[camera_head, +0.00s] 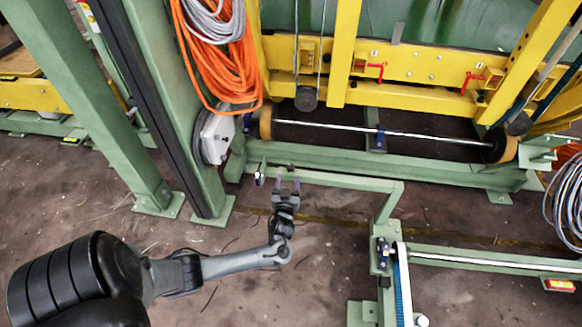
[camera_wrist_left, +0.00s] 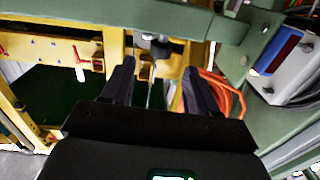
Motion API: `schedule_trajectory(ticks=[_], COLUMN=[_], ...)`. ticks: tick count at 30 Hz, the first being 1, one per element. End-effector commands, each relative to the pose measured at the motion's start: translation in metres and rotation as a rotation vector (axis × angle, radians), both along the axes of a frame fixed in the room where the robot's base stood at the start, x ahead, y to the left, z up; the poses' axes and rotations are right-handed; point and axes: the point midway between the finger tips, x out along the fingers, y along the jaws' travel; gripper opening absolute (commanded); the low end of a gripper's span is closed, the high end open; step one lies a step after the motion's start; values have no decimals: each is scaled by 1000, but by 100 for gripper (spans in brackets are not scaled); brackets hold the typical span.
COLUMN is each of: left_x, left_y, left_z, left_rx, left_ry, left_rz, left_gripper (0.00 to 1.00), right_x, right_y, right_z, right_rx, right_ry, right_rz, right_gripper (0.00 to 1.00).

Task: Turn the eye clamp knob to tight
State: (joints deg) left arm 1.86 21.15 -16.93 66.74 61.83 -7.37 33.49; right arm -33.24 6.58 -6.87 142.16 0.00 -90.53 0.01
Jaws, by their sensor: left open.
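My left gripper (camera_head: 286,184) is open and empty, with its two fingertips close to the green rail (camera_head: 340,182). It also shows in the wrist view (camera_wrist_left: 160,80), with a gap between the dark fingers and nothing held. A small dark and white fitting (camera_head: 259,179) sits at the left end of this rail, left of the gripper and apart from it. It may be the eye and its clamp, but a knob on it is too small to make out. I cannot tell how tight it is. My right gripper is not in view.
A green post with a grey box (camera_head: 214,138) stands left of the gripper. Orange cable (camera_head: 222,72) hangs above it. Red handles (camera_head: 471,82) sit on the yellow frame (camera_head: 425,68) behind. A blue belt (camera_head: 402,285) lies at lower right. Floor around the forearm is clear.

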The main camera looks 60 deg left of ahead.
Motion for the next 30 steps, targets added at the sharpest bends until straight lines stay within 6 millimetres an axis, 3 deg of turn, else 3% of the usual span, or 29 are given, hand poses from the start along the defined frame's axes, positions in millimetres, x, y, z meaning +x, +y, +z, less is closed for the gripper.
schedule_trajectory(ticks=[15,30], left_x=[48,56], left_y=[61,72], left_z=[-3,0], left_rx=[2,0], left_ry=[0,0], left_rz=[0,0], left_gripper=[59,59], right_x=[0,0], right_y=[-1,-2], right_z=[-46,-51], right_rx=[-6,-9], right_ry=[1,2], right_rz=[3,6], right_gripper=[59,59])
